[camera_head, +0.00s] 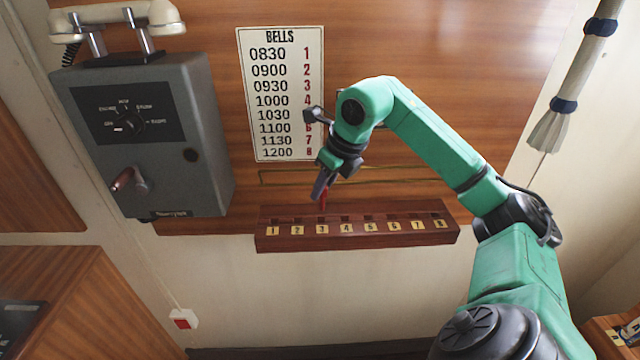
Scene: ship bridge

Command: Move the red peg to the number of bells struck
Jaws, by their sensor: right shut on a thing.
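The red peg (323,199) is upright at the hole by the label 3 of the wooden peg rack (360,239). My right gripper (321,190) is shut on its upper part, from above. I cannot tell how far the peg's lower end sits in the hole. The rack has a row of holes with yellow number labels, 1 at the left to 8 at the right. The white BELLS chart (282,95) hangs on the wall above, pairing times with red numbers. My right arm hides part of its lower right edge. My left gripper is not in view.
A grey telephone box (145,140) with a dial, a crank and a cream handset (115,18) is on the wall at the left. A thin brass rail (400,170) runs above the rack.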

